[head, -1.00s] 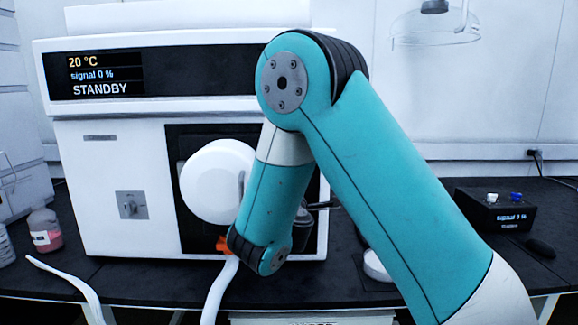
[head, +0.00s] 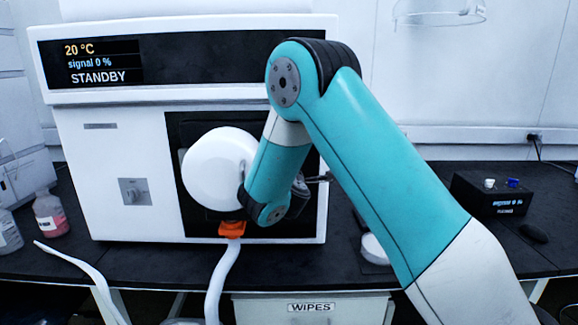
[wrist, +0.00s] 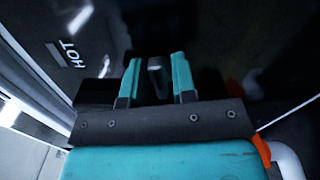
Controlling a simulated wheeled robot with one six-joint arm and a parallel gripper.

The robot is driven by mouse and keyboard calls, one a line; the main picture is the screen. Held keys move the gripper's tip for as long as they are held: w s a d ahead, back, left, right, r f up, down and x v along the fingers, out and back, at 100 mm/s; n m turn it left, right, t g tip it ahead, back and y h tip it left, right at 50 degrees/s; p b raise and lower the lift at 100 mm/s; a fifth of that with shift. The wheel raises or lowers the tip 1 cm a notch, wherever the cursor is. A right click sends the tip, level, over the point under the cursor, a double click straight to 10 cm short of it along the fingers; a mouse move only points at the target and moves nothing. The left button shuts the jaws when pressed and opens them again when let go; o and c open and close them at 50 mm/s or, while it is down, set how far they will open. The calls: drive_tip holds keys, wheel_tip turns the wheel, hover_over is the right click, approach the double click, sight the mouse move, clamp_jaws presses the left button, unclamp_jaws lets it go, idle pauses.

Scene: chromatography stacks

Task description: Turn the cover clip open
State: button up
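In the wrist view my gripper (wrist: 157,80) has its two teal fingers apart. A small dark grey piece, probably the cover clip (wrist: 155,68), shows between them with dark gaps on both sides, so the fingers do not seem to touch it. The view is dim and the clip's angle is hard to tell. In the head view my arm hides the gripper and the clip at the dark front panel (head: 185,130) of the white instrument (head: 100,185). A round white cover (head: 215,170) is on that panel, left of my forearm.
An orange fitting (head: 232,229) with a white hose (head: 220,275) hangs below the round cover. The instrument's display (head: 95,62) reads STANDBY, 20 °C, signal 0 %. A "HOT" label (wrist: 70,55) shows in the wrist view. A black box (head: 490,195) stands right on the dark bench.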

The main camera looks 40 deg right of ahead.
drive_tip(key=shift+f+m+b, duration=0.3)
drive_tip(key=shift+m+b, duration=0.6)
drive_tip(key=shift+b, duration=0.35)
drive_tip(key=shift+r+m+b, duration=0.2)
drive_tip(key=shift+m+b, duration=0.1)
drive_tip(key=shift+m, duration=0.2)
drive_tip(key=o, duration=0.7)
